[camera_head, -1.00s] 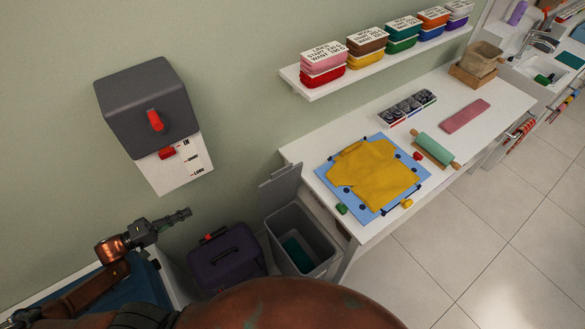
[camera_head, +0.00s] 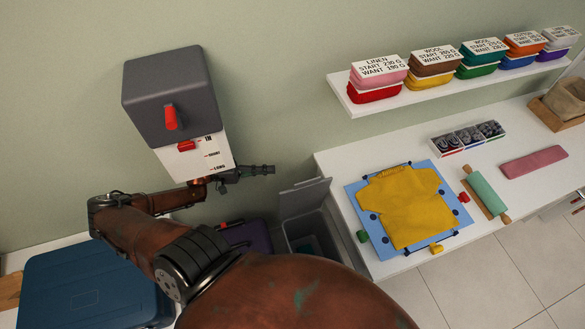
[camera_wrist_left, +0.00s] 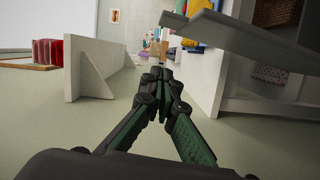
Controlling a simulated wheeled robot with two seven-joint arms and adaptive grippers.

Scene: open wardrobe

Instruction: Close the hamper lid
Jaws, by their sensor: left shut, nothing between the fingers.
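The hamper is a grey bin (camera_head: 292,241) below the left end of the white table, with a dark green item inside. Its grey lid (camera_head: 304,198) stands open, tilted up at the bin's back left. In the left wrist view the lid's grey panel (camera_wrist_left: 240,42) slants across the upper right. My left gripper (camera_head: 271,169) is shut and empty, pointing right, just left of and above the lid in the head view. In the left wrist view its closed fingertips (camera_wrist_left: 159,68) are left of the lid; contact cannot be told. My right gripper is not in view.
A dark purple box (camera_head: 247,236), partly hidden by my arm, sits left of the hamper. A grey wall box with a red knob (camera_head: 170,117) hangs above. The white table (camera_head: 335,180) holds a yellow garment (camera_head: 408,205). A blue case (camera_head: 85,285) lies at lower left.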

